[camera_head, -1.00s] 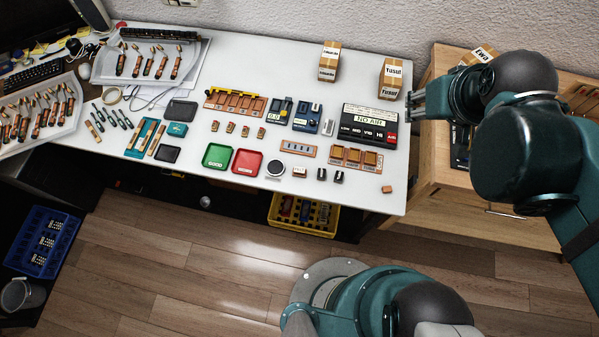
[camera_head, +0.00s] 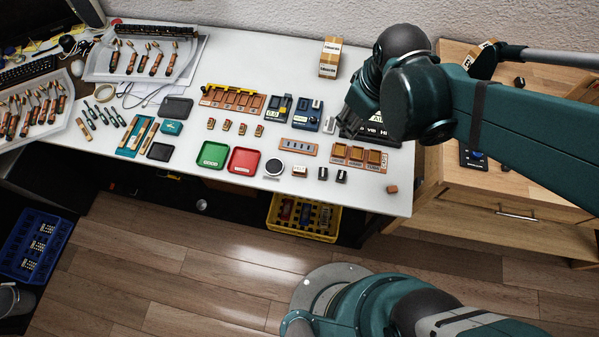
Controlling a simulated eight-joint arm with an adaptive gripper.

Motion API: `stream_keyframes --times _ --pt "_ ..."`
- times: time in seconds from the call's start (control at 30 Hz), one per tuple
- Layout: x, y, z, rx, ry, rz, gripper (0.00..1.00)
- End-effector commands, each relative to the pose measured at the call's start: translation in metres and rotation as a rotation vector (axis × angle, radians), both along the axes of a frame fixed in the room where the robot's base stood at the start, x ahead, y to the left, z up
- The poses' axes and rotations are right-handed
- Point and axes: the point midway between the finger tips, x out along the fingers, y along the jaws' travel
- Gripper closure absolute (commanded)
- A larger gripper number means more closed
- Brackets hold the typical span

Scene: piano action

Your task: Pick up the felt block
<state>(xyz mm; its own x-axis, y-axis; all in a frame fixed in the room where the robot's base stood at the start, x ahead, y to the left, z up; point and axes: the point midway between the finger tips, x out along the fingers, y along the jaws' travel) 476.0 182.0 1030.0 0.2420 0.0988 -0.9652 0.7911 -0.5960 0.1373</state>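No block in view can be surely told as the felt block. A small plain brown block (camera_head: 391,189) lies alone near the right front corner of the white table (camera_head: 225,62). Small orange-brown blocks (camera_head: 227,127) stand in a row near the middle. My gripper (camera_head: 345,126) is over the right part of the table, beside the dark display box (camera_head: 372,141), which my arm partly covers. Its fingers point down toward the table and show small and dark. I see nothing held, but cannot tell how far apart the fingertips are.
A green tray (camera_head: 212,155) and a red tray (camera_head: 244,161) lie near the front edge. A brown tray with compartments (camera_head: 359,156) is just in front of the display box. A cardboard box (camera_head: 330,57) stands behind my gripper. A wooden cabinet (camera_head: 500,190) adjoins on the right.

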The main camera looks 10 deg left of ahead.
Motion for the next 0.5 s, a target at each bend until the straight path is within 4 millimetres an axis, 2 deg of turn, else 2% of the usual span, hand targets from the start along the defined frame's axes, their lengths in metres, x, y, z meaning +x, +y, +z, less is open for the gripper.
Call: stream_keyframes --times 0.03,0.5 --pt "0.001 0.010 -0.012 -0.009 0.010 0.036 0.65" --pt "-0.017 0.079 -0.096 -0.102 0.108 0.375 0.65"
